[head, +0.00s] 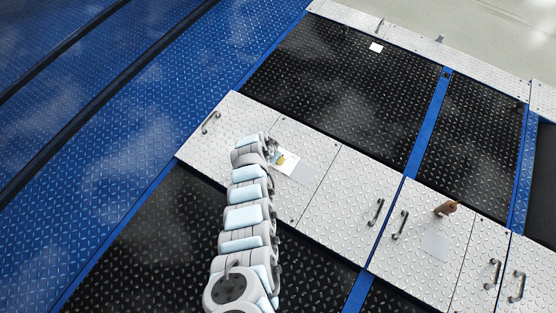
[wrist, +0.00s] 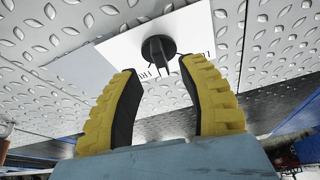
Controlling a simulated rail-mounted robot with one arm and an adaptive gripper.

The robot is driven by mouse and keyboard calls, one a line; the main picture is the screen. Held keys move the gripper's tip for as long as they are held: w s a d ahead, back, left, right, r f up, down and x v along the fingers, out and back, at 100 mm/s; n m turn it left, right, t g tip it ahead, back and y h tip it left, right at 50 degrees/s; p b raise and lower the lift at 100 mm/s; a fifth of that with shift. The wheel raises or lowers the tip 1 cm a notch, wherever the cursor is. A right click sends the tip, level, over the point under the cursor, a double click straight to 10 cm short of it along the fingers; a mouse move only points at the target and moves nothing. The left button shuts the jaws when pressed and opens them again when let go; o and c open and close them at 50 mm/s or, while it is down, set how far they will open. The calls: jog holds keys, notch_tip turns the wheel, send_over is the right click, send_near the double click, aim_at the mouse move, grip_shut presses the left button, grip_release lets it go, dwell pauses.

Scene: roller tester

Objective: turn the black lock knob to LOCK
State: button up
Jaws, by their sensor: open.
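The black lock knob (wrist: 158,50) sits on a white label plate (wrist: 115,58) in the wrist view. Its narrow grip bar points down in the picture, next to partly hidden letters. Other letters that look like the start of LOCK show at the right, partly behind a finger. My gripper (wrist: 158,74) is open, its yellow-ribbed fingers on either side of the knob's lower end, with visible gaps. In the head view my gripper (head: 272,148) is over the white panel beside the label plate (head: 287,162). The knob cannot be made out there.
Silvery tread-plate panels (head: 325,212) with handles surround the label. A brown object (head: 445,208) stands on a panel at the right. Black tread plates (head: 340,95) lie beyond, and a blue tread floor (head: 130,110) is at the left. A small white card (head: 376,47) lies farther back.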

jog(key=shift+b+x, duration=2.15)
jog(key=shift+x, duration=0.25)
jog(key=shift+s, duration=0.1)
jog(key=shift+c, duration=0.2)
grip_shut()
